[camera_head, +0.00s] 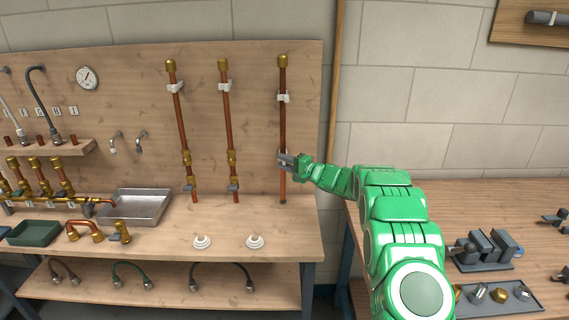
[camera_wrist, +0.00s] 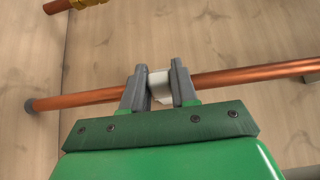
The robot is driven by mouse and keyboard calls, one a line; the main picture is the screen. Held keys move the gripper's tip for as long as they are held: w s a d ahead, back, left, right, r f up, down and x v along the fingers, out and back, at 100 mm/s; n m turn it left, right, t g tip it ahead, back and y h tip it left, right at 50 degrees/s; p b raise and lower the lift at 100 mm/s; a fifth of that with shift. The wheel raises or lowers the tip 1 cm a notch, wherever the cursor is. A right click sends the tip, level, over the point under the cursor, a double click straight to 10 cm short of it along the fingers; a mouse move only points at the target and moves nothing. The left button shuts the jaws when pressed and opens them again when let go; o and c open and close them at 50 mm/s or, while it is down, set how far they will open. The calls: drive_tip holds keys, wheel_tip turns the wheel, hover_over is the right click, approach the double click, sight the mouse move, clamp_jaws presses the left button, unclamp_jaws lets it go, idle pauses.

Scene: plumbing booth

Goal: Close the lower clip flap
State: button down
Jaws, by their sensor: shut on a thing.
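The right copper pipe (camera_head: 283,130) stands upright against the wooden board, with a brass cap at its top. It runs across the wrist view (camera_wrist: 240,76). A white upper clip (camera_head: 282,97) sits around it. The white lower clip (camera_wrist: 159,85) is on the pipe between the grey fingers of my gripper (camera_wrist: 158,88). My gripper also shows in the head view (camera_head: 287,160), reaching the pipe from the right. Its fingers are shut on the lower clip, one on each side. The fingers hide part of the clip, and I cannot tell the flap's exact position.
Two more copper pipes (camera_head: 178,115) (camera_head: 228,120) with clips and brass valves stand to the left. A steel tray (camera_head: 136,207) and two white round fittings (camera_head: 202,241) (camera_head: 255,241) are on the bench below. A second bench (camera_head: 480,205) with a vise is at right.

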drive_tip(key=shift+d+f, duration=0.1)
drive_tip(key=shift+f, duration=0.05)
drive_tip(key=c, duration=1)
unclamp_jaws()
drive_tip(key=shift+o, duration=0.2)
drive_tip(key=v, duration=0.7)
drive_tip(key=shift+s+d, duration=0.25)
drive_tip(key=shift+c, duration=0.3)
